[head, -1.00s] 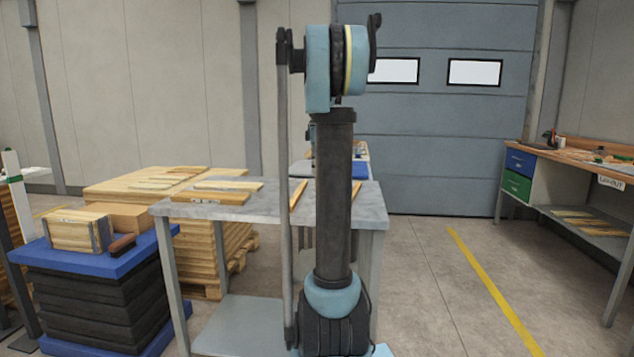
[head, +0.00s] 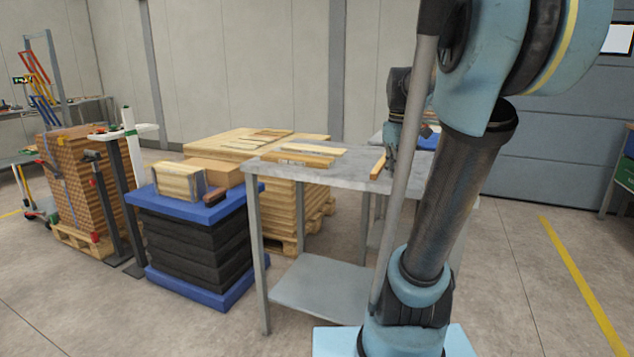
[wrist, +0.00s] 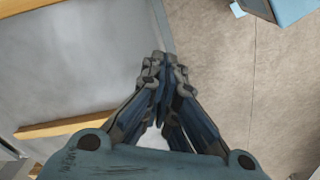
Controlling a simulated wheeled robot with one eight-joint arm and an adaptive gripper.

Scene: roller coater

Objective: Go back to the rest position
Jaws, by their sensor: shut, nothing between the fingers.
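My gripper (head: 391,158) hangs below my dark wrist in the head view, partly behind a thin grey rod of my arm. It is by the right part of the grey worktable (head: 345,172), close to a wooden strip (head: 378,166). In the wrist view my gripper (wrist: 160,62) has its fingers together with nothing between them. They show over the edge of the worktable (wrist: 90,70), with its grey top to the left and floor to the right. Their height above the top is hard to tell.
Wooden boards (head: 305,155) lie on the worktable. A timber pallet stack (head: 290,205) stands behind. Floor is clear at front left and by the yellow line (head: 580,280).

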